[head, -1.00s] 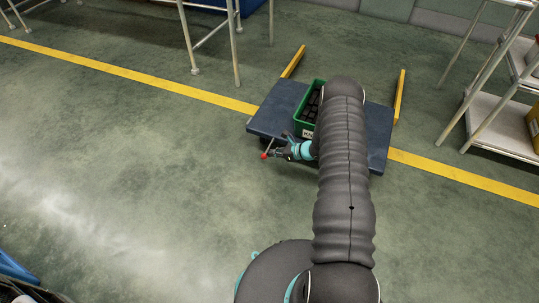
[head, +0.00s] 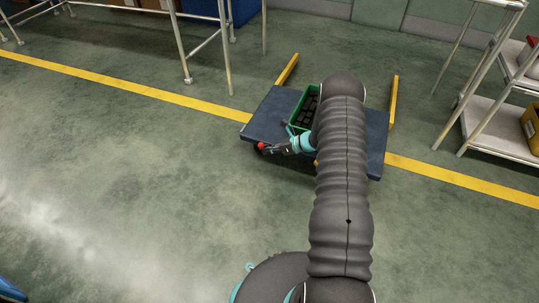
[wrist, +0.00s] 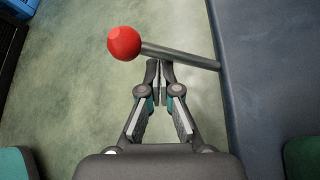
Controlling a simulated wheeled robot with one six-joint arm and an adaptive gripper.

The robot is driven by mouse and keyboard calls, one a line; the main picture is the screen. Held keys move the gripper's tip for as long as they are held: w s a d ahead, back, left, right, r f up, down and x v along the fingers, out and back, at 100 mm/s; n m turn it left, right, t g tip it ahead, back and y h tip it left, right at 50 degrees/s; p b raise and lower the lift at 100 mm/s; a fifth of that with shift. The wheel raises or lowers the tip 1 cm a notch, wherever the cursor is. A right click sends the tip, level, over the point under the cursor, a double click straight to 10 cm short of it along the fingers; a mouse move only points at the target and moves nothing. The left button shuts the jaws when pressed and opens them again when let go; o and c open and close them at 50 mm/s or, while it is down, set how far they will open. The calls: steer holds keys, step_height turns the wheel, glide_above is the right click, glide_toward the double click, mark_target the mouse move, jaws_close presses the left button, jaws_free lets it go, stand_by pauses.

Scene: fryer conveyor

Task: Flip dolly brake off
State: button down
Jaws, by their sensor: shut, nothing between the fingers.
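The dolly (head: 262,121) is a dark blue platform on the floor ahead. Its brake lever shows in the wrist view as a grey rod (wrist: 185,55) with a red ball knob (wrist: 124,43), sticking out left from the dolly's edge. In the head view the red knob (head: 262,146) sits at the dolly's near left side, and my gripper hides most of the rod. My gripper (head: 272,148) is shut and empty. In the wrist view its fingertips (wrist: 160,66) are together right at the rod, beside the knob; whether they touch cannot be told.
A green crate (head: 292,127) with dark items stands on the dolly, partly behind my arm. Yellow bars (head: 287,70) rise at the dolly's far side. A shelf cart (head: 500,139) stands at right and a metal frame (head: 225,50) at the back.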

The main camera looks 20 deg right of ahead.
steer(key=shift+w+d+r, duration=0.15)
steer(key=shift+d+r, duration=0.05)
steer(key=shift+r, duration=0.05)
steer(key=shift+r, duration=0.15)
stand_by(0.4)
steer(key=shift+d, duration=0.15)
steer(key=v, duration=1.1)
steer(key=shift+s+d, duration=0.25)
steer(key=shift+d, duration=0.05)
